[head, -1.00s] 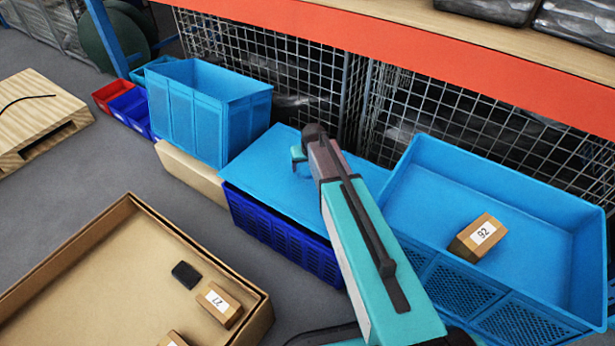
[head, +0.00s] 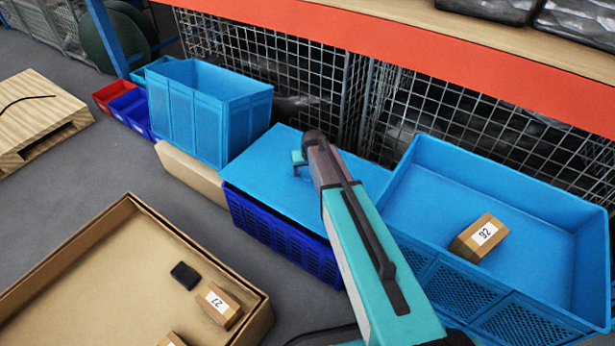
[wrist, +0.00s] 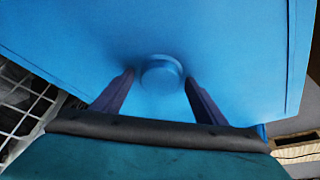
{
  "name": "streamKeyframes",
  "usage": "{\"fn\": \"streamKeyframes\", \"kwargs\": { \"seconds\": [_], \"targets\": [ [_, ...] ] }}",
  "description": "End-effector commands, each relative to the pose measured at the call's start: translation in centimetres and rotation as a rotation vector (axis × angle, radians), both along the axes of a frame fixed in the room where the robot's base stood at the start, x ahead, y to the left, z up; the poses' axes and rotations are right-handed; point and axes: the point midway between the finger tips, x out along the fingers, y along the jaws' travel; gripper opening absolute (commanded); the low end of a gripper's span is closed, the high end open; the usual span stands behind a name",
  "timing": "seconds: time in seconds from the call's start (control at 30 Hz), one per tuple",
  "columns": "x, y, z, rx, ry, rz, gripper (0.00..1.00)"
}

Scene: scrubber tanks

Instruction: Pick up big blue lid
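The big blue lid (head: 262,160) lies flat on a dark blue crate (head: 280,235) in the middle of the head view. In the wrist view the lid (wrist: 220,35) fills most of the picture, with a round blue knob (wrist: 160,72) on it. My gripper (wrist: 160,78) is open above the lid, one finger on each side of the knob as seen from the wrist. I cannot tell whether the fingers are down level with the knob.
A tall blue bin (head: 195,115) stands just left of the lid. A large blue crate (head: 420,180) with a box labelled 92 (head: 478,238) is on the right. A wire mesh and an orange shelf beam (head: 400,50) are close behind. A cardboard tray (head: 110,270) lies in front.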

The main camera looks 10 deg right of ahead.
Motion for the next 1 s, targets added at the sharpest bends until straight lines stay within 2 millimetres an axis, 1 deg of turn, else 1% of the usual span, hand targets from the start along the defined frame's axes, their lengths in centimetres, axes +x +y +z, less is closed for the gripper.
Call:
{"fn": "streamKeyframes", "kwargs": {
  "seconds": [0.03,0.07,0.1,0.33,0.37,0.6,0.73,0.87,1.0],
  "targets": [
    [0.0,0.0,0.0,0.0,0.0,0.0,0.56],
    [0.0,0.0,0.0,0.0,0.0,0.0,0.51],
    [0.0,0.0,0.0,0.0,0.0,0.0,0.44],
    [0.0,0.0,0.0,0.0,0.0,0.0,0.06],
    [0.1,0.0,0.1,0.0,-0.002,0.0,0.04],
    [0.0,0.0,0.2,0.0,-0.002,0.001,0.04],
    [0.1,0.0,0.7,0.0,-0.002,0.0,0.04],
    [0.0,0.0,1.8,0.0,-0.002,0.0,0.04],
    [0.1,0.0,3.6,0.0,-0.004,0.0,0.04]
  ]
}}
